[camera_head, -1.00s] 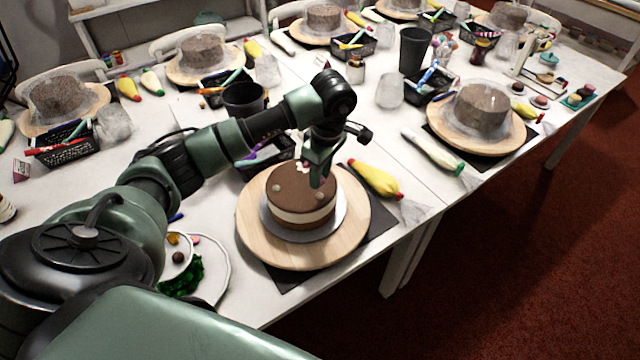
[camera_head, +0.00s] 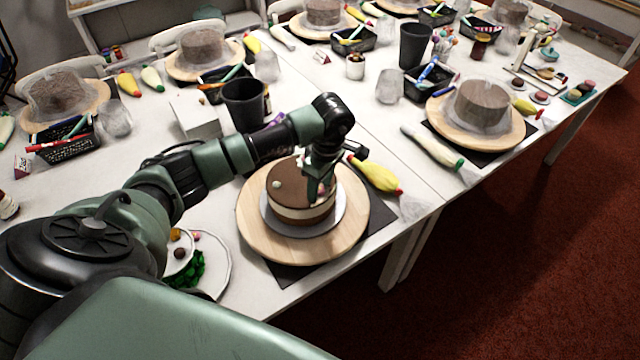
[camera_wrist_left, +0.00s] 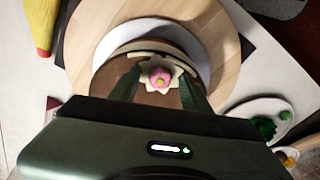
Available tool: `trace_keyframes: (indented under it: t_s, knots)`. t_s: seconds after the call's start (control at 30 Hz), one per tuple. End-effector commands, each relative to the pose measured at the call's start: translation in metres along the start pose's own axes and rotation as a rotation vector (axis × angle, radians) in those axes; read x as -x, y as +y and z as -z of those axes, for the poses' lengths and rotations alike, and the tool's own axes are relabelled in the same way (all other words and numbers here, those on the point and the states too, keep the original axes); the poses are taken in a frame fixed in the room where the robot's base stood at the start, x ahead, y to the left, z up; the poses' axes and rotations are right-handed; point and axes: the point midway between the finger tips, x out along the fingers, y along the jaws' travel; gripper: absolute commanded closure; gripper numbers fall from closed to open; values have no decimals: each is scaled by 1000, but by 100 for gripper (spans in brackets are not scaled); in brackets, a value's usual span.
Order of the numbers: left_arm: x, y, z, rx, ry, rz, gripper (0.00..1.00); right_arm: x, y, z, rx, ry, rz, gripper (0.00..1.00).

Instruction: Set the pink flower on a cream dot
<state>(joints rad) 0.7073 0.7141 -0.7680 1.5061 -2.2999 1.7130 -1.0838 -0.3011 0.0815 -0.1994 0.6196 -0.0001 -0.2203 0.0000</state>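The pink flower (camera_wrist_left: 160,77), with pale petals around a pink middle, sits between the fingers of my left gripper (camera_wrist_left: 159,82) in the left wrist view. The fingers touch or nearly touch its petals on both sides. In the head view my left gripper (camera_head: 319,196) points down at the right part of the brown cake (camera_head: 286,196). A cream dot (camera_head: 277,184) shows on the left of the cake's top. Any dot beneath the flower is hidden, and I cannot tell whether the flower touches the cake. My right gripper is not in view.
The cake stands on a wooden turntable (camera_head: 257,240) near the table's front edge. A yellow piping bag (camera_head: 375,175) lies close on the right. A white plate (camera_head: 220,277) with small decorations is at the front left. A dark cup (camera_head: 243,103) stands behind my arm.

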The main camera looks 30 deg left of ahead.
Motion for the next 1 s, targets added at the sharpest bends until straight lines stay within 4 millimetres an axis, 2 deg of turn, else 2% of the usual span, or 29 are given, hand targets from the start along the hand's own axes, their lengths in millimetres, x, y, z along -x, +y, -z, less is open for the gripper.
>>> trace_keyframes:
  t_s: [0.27, 0.37, 0.8, 1.0]
  knots:
    - [4, 0, 0, 0, -1, 0, 53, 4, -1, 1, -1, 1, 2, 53]
    - [11, 2, 1, 0, 0, -5, 53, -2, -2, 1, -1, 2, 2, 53]
    - [99, 1, 0, 0, -1, -6, 53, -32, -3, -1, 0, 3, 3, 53]
    - [120, 1, 0, 1, 0, -2, 53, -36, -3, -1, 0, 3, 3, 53]
